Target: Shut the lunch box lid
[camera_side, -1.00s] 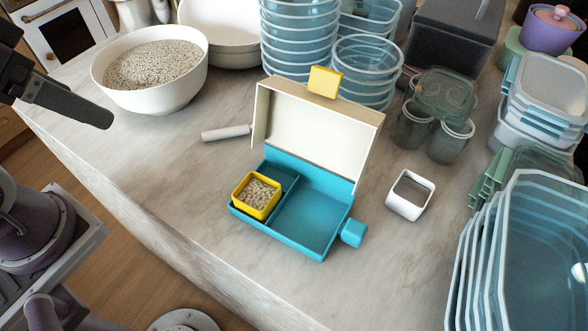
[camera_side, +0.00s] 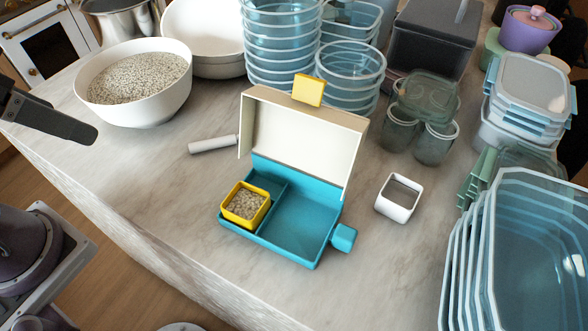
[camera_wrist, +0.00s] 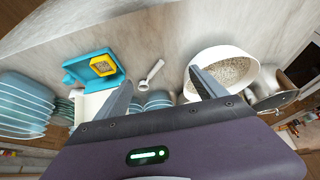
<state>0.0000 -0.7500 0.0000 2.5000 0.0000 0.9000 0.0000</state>
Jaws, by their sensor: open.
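The lunch box (camera_side: 308,228) is a teal tray on the counter, with a divider inside. Its cream lid (camera_side: 300,137) stands up open along the far edge, with a yellow tab (camera_side: 308,90) on its top edge. A yellow cup of pale grains (camera_side: 246,204) sits in the left compartment; the right one is empty. A teal latch piece (camera_side: 343,237) sticks out at the right. In the wrist view the lunch box (camera_wrist: 72,66) is left of my gripper (camera_wrist: 160,78), whose fingers are apart and empty. In the side view one dark finger shows at the far left, away from the box.
A white bowl of grains (camera_side: 135,85) stands at the back left. Stacked clear containers (camera_side: 283,45) stand behind the lid, and blue ones (camera_side: 520,255) at the right. The counter before the box is clear.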

